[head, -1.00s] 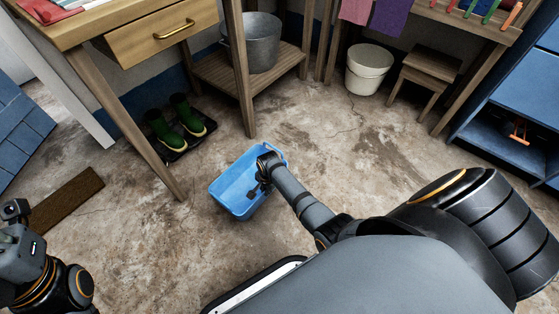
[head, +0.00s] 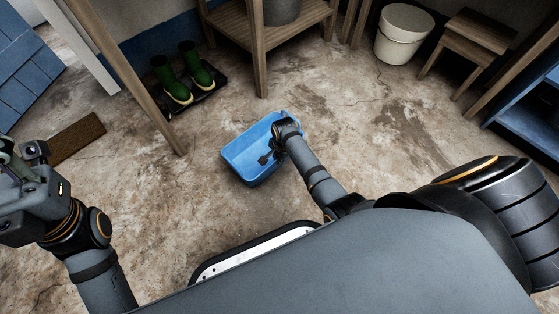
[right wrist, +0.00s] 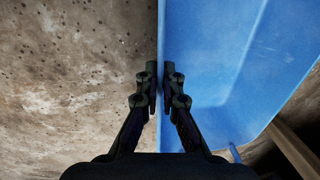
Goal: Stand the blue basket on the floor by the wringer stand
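The blue basket (head: 240,155) shows in the middle of the head view, upright, with its open top facing up. My right gripper (head: 268,157) reaches into it from the right side. In the right wrist view my right gripper (right wrist: 160,85) has one finger outside and one inside the wall of the basket (right wrist: 210,60), closed on its rim. Whether the basket's bottom touches the floor is hidden. A wooden stand (head: 260,60), possibly the wringer stand, is just behind the basket; no wringer shows. My left gripper (head: 35,150) is at the left edge, away from the basket, its fingers unclear.
A grey metal bucket (head: 282,10) is on the stand's low shelf. Green boots (head: 185,75) on a black tray stand left of it. A cream bucket (head: 402,35) and a wooden stool (head: 470,45) are at the back right. A brown mat (head: 75,138) lies left. The floor between is clear.

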